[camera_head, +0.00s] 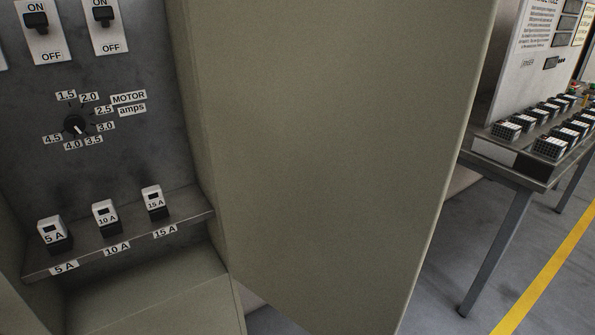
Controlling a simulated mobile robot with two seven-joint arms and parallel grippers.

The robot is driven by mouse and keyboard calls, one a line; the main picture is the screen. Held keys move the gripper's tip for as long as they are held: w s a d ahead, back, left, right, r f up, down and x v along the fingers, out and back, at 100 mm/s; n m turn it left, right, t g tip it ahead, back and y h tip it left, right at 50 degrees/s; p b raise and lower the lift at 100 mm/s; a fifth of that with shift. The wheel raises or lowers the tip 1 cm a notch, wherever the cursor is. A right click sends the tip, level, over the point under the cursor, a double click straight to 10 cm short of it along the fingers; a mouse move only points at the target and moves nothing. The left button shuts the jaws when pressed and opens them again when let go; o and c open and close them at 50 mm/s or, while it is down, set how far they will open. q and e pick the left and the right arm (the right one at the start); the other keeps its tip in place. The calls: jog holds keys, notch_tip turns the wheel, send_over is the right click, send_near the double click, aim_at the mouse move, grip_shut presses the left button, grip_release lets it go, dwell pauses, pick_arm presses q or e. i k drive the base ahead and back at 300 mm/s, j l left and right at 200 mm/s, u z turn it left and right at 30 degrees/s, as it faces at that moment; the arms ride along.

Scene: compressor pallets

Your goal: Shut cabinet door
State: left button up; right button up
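The cabinet door (335,150) is a large olive-beige panel standing open in the middle of the head view. It runs from the top edge down to the bottom edge on its right side. The cabinet (150,285) is open at the left. Inside are a grey back panel (140,160) with ON/OFF switches, a motor amps dial (76,126), and a shelf (190,205) with three small blocks marked 5 A, 10 A and 15 A. Neither gripper shows in this view.
A metal table (515,183) stands behind the door at the right, with rows of small dark-and-white blocks (550,147) on it. A yellow line (548,275) runs along the grey floor. The floor (450,265) between door and table looks clear.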

aim_at(336, 129)
jog(key=l+u, duration=0.5)
jog(key=l, duration=0.15)
jog(key=l+u, duration=0.45)
jog(key=l, duration=0.25)
jog(key=l+u, duration=0.7)
jog(key=l, duration=0.25)
jog(key=l+u, duration=0.35)
jog(key=k+j+u, duration=0.15)
jog(key=k+j, duration=0.15)
